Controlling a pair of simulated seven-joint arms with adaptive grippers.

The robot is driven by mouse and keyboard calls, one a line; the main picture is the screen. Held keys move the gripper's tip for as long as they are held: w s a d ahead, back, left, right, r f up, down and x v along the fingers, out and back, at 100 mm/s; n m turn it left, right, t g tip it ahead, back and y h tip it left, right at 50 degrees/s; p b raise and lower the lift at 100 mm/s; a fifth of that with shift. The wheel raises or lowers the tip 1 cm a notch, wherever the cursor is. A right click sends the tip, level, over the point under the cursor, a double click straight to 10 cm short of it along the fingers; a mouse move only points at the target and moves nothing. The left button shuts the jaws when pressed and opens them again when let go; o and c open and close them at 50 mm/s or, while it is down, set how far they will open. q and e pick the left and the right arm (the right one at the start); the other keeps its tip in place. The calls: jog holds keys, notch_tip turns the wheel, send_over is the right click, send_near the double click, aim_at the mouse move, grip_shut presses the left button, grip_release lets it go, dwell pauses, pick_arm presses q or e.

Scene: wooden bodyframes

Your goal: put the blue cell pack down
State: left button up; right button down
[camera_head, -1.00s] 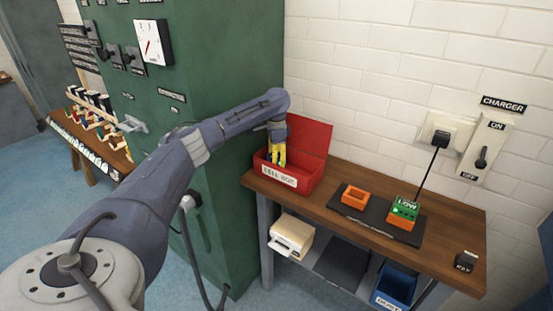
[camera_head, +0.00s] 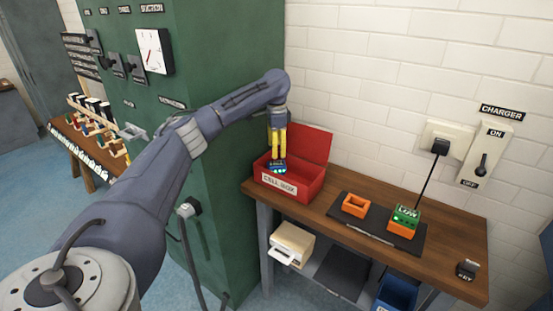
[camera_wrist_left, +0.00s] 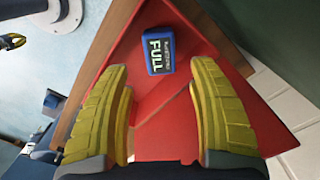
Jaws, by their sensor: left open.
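The blue cell pack (camera_wrist_left: 158,50), with a dark face reading FULL, lies inside the red cell box (camera_wrist_left: 205,30) in the left wrist view. In the head view the pack (camera_head: 277,168) shows just below my left fingertips, over the box's opening. My left gripper (camera_head: 279,155) points down above the cell box (camera_head: 297,188). In the left wrist view its yellow fingers (camera_wrist_left: 158,100) are wide apart, with nothing between them, and the pack is beyond their tips.
The box's red lid (camera_head: 310,143) stands open against the wall side. On the wooden bench (camera_head: 455,255), a dark mat (camera_head: 375,233) holds an empty orange cradle (camera_head: 355,205) and a green pack (camera_head: 405,216) reading LOW in another cradle. The green cabinet (camera_head: 225,70) stands left.

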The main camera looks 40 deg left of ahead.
aim_at(276, 163)
pick_arm(q)
notch_tip(276, 163, up, 4)
jog(key=shift+f, duration=0.1)
